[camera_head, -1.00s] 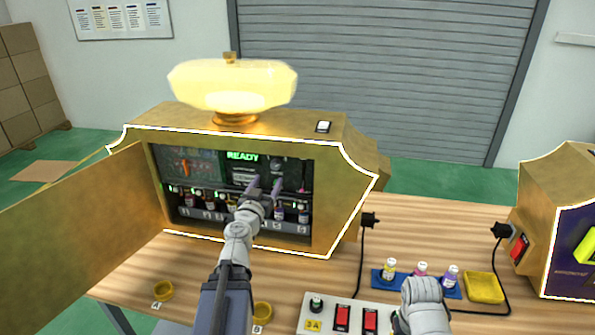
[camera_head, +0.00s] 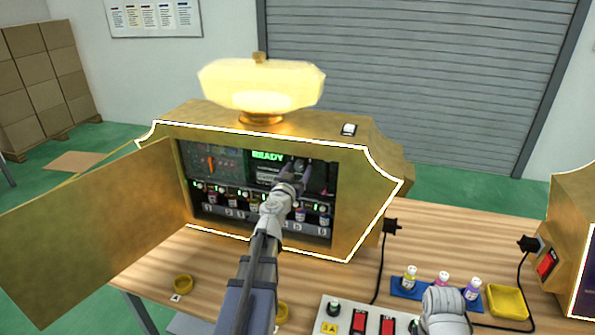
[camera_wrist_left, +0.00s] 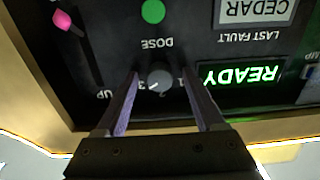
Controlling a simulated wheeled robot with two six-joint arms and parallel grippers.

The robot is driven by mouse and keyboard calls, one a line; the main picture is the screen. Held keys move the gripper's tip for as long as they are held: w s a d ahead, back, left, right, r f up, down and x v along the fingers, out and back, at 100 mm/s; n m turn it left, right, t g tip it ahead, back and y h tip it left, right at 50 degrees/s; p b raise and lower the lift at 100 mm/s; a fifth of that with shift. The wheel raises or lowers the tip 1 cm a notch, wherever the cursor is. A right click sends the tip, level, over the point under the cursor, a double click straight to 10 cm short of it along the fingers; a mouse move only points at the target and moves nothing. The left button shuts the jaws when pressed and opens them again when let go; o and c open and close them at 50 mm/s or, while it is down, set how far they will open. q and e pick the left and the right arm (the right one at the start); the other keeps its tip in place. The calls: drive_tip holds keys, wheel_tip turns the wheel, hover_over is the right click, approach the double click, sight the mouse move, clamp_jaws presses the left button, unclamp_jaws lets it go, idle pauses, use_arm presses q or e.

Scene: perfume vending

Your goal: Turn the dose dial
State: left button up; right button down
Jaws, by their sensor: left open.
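The dose dial (camera_wrist_left: 160,80) is a small grey knob on the dark panel under the word DOSE, seen upside down in the left wrist view. My left gripper (camera_wrist_left: 159,75) is open, with one finger on each side of the dial; I cannot tell whether they touch it. In the head view my left gripper (camera_head: 294,168) reaches into the open gold machine (camera_head: 372,190), just below the green READY display (camera_head: 268,156), and the dial is hidden there. Part of my right arm shows at the bottom right, but its jaws do not.
The machine's open door (camera_head: 95,235) stands out to the left. Several small bottles sit in the machine's lower rack. On the table are a blue tray (camera_head: 427,294) with bottles, a yellow dish (camera_head: 507,301) and a red switch strip (camera_head: 345,310).

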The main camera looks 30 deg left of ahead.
use_arm(q)
clamp_jaws()
idle(0.5)
drive_tip(key=n, duration=0.6)
drive_tip(key=shift+d, duration=0.1)
drive_tip(key=n, duration=1.2)
drive_tip(key=shift+r+n, duration=0.1)
drive_tip(key=shift+n, duration=2.8)
